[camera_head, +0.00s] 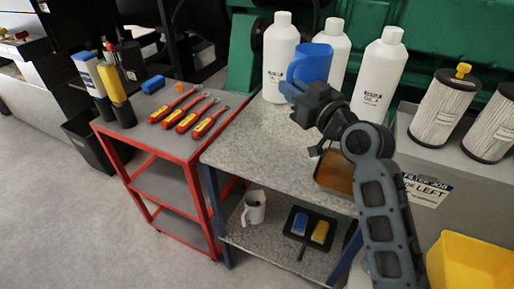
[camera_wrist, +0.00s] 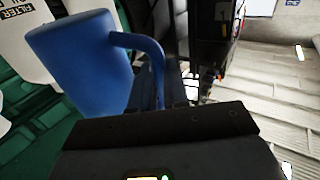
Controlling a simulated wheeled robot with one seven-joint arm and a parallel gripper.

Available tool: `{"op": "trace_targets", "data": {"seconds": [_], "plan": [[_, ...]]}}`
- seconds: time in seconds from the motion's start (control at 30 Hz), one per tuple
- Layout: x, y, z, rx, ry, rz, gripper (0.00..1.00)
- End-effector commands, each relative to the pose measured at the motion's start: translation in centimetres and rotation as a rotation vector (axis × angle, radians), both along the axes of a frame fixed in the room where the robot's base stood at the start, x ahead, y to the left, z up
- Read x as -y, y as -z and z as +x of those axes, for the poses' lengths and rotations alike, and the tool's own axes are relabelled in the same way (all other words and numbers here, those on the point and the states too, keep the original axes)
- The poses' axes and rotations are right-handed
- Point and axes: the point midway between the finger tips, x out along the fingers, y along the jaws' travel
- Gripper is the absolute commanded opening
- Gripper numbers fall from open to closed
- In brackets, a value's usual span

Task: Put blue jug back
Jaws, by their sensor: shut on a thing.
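The blue jug (camera_head: 312,64) is in my gripper (camera_head: 290,90), above the grey speckled bench (camera_head: 236,150) and in front of the white bottles. In the wrist view the jug (camera_wrist: 82,62) is large at the upper left, with its handle reaching right toward my gripper (camera_wrist: 165,100). My gripper is shut on the jug at its handle side. The jug looks roughly upright in the head view. I cannot tell exactly how high its base is over the bench top.
White bottles (camera_head: 279,60) stand at the bench's back. A red cart (camera_head: 165,145) with several red-yellow tools (camera_head: 190,112) is at left. The lower shelf (camera_head: 262,247) holds a white mug (camera_head: 254,208) and a black tray (camera_head: 309,230). White filters (camera_head: 443,108) stand at right. The bench's front left is clear.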

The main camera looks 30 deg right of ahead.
Motion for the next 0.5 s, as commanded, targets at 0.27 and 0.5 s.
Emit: {"op": "trace_targets", "data": {"seconds": [0.27,0.5], "plan": [[0.0,2.7,0.0,0.001,0.0,-0.001,0.0],[-2.8,4.3,0.7,-0.002,-0.004,-0.001,0.0]]}}
